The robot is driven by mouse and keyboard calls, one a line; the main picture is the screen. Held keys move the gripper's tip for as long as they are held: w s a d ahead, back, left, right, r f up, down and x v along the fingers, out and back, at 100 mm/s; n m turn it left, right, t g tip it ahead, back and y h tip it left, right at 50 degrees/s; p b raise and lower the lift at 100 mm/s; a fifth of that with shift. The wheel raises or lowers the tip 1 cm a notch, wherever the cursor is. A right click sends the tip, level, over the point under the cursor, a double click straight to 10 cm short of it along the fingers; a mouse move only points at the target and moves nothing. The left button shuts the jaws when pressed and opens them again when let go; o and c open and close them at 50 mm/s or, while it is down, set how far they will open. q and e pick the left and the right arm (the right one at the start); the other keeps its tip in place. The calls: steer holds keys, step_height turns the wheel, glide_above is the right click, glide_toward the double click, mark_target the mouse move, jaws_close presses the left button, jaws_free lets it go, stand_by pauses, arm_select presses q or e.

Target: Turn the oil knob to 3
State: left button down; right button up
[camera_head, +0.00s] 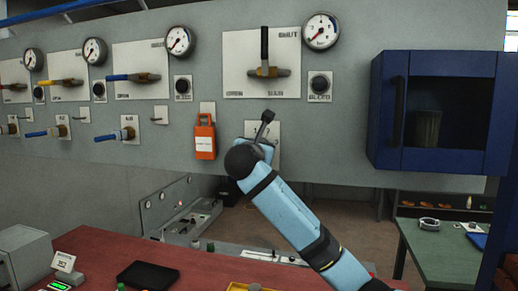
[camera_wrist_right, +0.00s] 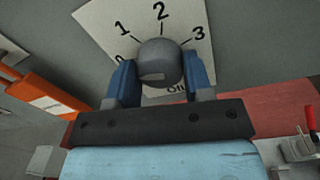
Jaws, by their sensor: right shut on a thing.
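The oil knob (camera_wrist_right: 160,62) is a round grey knob on a white dial plate (camera_wrist_right: 185,22) in the right wrist view. Marks 1, 2 and 3 show around its upper side, the 0 is partly covered at left, and an oil label is partly hidden below. My right gripper (camera_wrist_right: 160,75) has its blue fingers on either side of the knob, shut on it. A pale patch shows on the knob; which mark the knob points to I cannot tell. In the head view my right gripper (camera_head: 262,148) is at the plate (camera_head: 274,133) and hides the knob. My left gripper is not in view.
An orange box (camera_head: 205,142) hangs on the panel just left of the plate. A lever valve (camera_head: 264,70) and a gauge (camera_head: 321,31) are above. A blue cabinet (camera_head: 440,112) juts out at right. A red table (camera_head: 100,250) stands below.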

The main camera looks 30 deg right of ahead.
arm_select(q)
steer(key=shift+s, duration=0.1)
arm_select(e)
steer(key=shift+m, duration=0.3)
arm_select(q)
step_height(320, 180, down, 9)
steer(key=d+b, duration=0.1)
steer(key=b, duration=0.9)
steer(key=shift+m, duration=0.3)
arm_select(e)
steer(key=shift+a+f+m+g+h, duration=0.1)
steer(key=shift+m+g+h, duration=0.1)
steer(key=shift+m, duration=4.8)
steer(key=shift+d+f+m+g+h, duration=0.1)
steer(key=shift+m+g+h, duration=0.1)
steer(key=shift+m, duration=4.8)
steer(key=shift+a+f+m+g+h, duration=0.1)
steer(key=shift+m+h, duration=0.1)
steer(key=shift+m, duration=4.8)
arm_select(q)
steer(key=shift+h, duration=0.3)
